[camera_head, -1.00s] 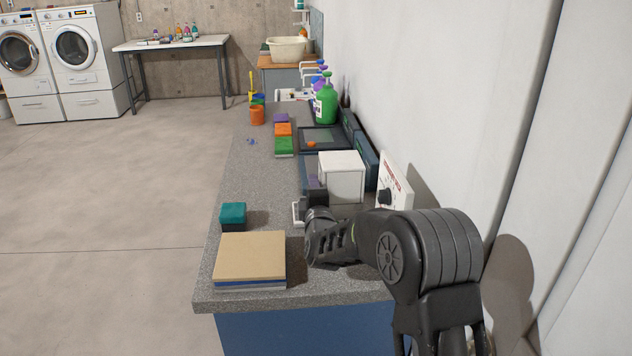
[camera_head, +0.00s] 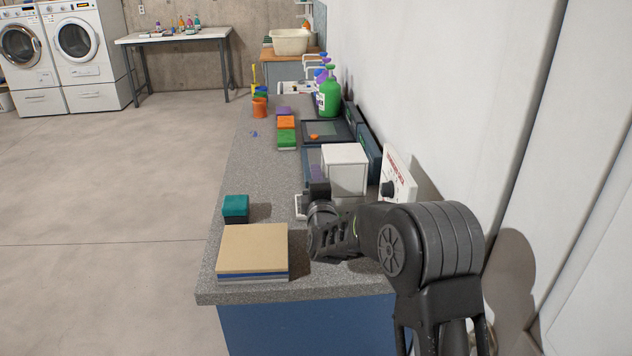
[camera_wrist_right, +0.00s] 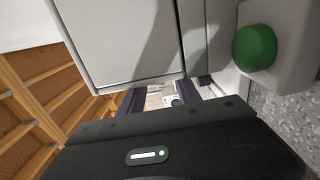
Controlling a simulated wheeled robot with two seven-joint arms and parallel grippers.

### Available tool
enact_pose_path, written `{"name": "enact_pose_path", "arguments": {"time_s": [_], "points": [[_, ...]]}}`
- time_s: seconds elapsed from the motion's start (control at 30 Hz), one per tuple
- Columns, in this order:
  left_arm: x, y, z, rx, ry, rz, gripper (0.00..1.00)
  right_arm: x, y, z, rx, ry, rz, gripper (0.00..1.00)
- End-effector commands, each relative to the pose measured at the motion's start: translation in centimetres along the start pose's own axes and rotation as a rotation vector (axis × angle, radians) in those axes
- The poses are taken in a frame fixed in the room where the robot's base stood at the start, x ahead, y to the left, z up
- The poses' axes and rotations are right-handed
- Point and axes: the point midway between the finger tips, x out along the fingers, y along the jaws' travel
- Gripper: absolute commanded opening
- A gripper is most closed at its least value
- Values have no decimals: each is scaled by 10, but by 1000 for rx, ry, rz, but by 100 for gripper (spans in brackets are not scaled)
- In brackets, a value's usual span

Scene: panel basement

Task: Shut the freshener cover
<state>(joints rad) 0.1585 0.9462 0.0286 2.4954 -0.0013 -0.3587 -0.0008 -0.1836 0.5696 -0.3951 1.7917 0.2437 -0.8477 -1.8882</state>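A white box-shaped unit (camera_head: 345,167), which appears to be the freshener, stands on the grey counter near the wall. I cannot tell from the head view which part is its cover. In the right wrist view a large pale panel (camera_wrist_right: 115,45) fills the upper left, beside a second pale face (camera_wrist_right: 205,35) across a dark seam. A green round button (camera_wrist_right: 255,48) sits on a white part to the right. My right gripper (camera_wrist_right: 160,98) is close to the pale panel; its two dark fingers are apart with nothing visible between them. My left gripper is out of view.
A stack of boards or books (camera_head: 252,250) and a teal-topped block (camera_head: 236,208) lie at the counter's near left. A white panel with a black knob (camera_head: 388,188) stands against the wall. Sponges (camera_head: 286,135) and a green bottle (camera_head: 329,98) are farther back. The floor left is clear.

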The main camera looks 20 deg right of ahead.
Motion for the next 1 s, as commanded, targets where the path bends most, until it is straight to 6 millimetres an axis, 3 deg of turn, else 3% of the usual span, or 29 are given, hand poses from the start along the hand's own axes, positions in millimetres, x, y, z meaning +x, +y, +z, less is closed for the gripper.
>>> {"name": "enact_pose_path", "arguments": {"time_s": [0.17,0.53,1.0], "points": [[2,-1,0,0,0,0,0,-13,0,-1,1,1,0,40],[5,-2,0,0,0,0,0,-70,-1,0,0,0,-2,40],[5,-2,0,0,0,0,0,-77,0,0,0,0,-1,40]]}}
